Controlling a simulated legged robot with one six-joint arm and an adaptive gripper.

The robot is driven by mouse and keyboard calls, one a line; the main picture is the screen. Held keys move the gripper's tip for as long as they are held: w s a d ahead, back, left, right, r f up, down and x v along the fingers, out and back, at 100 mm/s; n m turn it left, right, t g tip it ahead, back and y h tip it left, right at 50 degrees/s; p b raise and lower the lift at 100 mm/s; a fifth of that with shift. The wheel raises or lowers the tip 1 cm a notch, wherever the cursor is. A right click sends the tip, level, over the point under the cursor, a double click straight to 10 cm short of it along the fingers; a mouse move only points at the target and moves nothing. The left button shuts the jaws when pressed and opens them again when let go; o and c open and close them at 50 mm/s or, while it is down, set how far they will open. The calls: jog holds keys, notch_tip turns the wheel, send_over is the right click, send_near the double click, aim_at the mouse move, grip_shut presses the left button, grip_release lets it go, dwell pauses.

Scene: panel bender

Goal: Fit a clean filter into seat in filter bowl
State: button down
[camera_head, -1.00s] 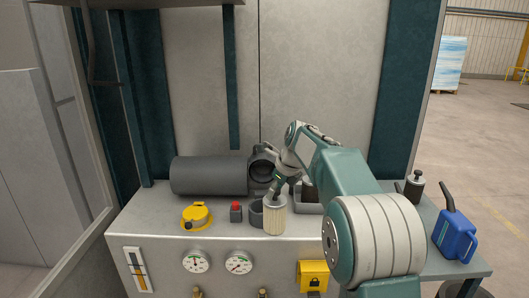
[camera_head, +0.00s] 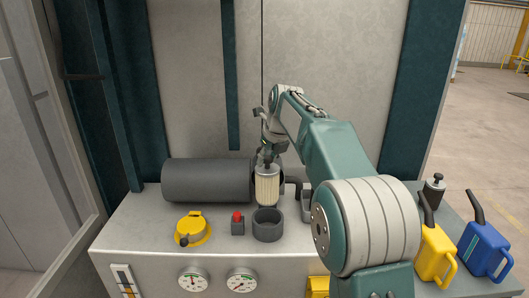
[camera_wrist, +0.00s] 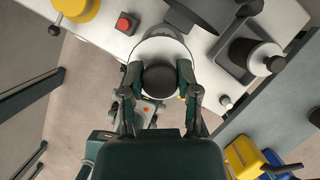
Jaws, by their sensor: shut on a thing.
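My gripper (camera_head: 266,161) is shut on the dark top knob of a clean, cream pleated filter (camera_head: 267,187). The filter hangs upright. In the head view its lower end shows just above the open dark grey filter bowl (camera_head: 268,229); I cannot tell whether it is exactly centred or has entered the rim. In the wrist view my gripper's fingers (camera_wrist: 159,88) stand either side of the dark knob, with the filter's pale top (camera_wrist: 163,50) behind it. The seat inside the bowl is hidden.
A yellow cap (camera_head: 192,229) and a red button (camera_head: 237,218) stand left of the bowl. A large grey cylinder (camera_head: 205,181) lies behind. A grey tray (camera_wrist: 239,52) with a dark-topped filter (camera_wrist: 262,57) is to the right. Yellow (camera_head: 434,252) and blue (camera_head: 484,249) jugs stand far right.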

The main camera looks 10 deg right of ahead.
aim_at(271, 169)
jog(key=shift+a, duration=0.15)
jog(key=shift+f, duration=0.3)
jog(key=f, duration=0.1)
jog(key=d+f, duration=0.1)
jog(key=f, duration=0.1)
jog(key=shift+f, duration=0.2)
jog(key=shift+a+f, duration=0.15)
jog(key=shift+f, duration=0.45)
jog(key=shift+a+f, duration=0.25)
jog(key=shift+f, duration=0.05)
jog(key=shift+d, duration=0.25)
jog(key=shift+f, duration=0.1)
